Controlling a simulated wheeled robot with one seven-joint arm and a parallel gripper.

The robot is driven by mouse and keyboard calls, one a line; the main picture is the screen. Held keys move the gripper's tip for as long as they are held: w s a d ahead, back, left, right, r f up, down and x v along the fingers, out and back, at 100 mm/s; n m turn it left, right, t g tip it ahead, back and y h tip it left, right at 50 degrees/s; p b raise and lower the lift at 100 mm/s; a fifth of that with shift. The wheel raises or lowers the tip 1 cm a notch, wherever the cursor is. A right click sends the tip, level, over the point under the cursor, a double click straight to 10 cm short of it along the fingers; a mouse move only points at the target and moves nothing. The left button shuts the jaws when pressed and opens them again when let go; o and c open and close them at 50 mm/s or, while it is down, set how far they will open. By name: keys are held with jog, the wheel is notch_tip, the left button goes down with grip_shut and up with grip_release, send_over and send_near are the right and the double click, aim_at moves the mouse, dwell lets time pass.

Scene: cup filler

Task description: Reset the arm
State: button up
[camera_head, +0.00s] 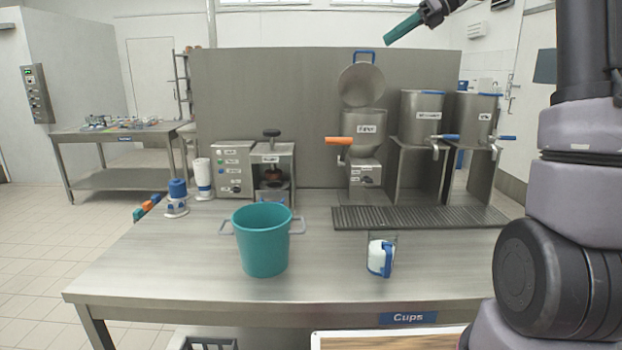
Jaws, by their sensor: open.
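My gripper (408,26) is at the top edge of the view, right of centre, raised high above the table and apart from everything on it. Only part of it shows: a dark body and a long teal piece pointing down and to the left, which looks like a finger. The rest is cut off by the top edge. It is open, and I see nothing held in it. My arm fills the right side of the view.
A steel table (180,270) carries a teal bucket (263,242), a clear cup with a blue handle (380,257), a drip grate (420,217), a hopper (364,130) with its lid raised, and two dispensers (421,117) (472,117). The table's front left is clear.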

jog(key=s+d+f+n+t+h, duration=0.1)
jog(key=s+f+n+h, duration=0.2)
jog(key=s, duration=0.7)
jog(key=s+d+f+n+t+h, duration=0.1)
jog(key=s+f+n+t+h, duration=0.1)
jog(key=s+f+n, duration=0.5)
jog(key=s+d+f+n+t+h, duration=0.1)
jog(key=s+f+n+h, duration=0.2)
jog(key=s, duration=1)
notch_tip(320, 180, down, 3)
jog(key=n, duration=0.5)
jog(key=shift+s+d+n+t+h, duration=0.2)
jog(key=shift+d+n+t+h, duration=0.1)
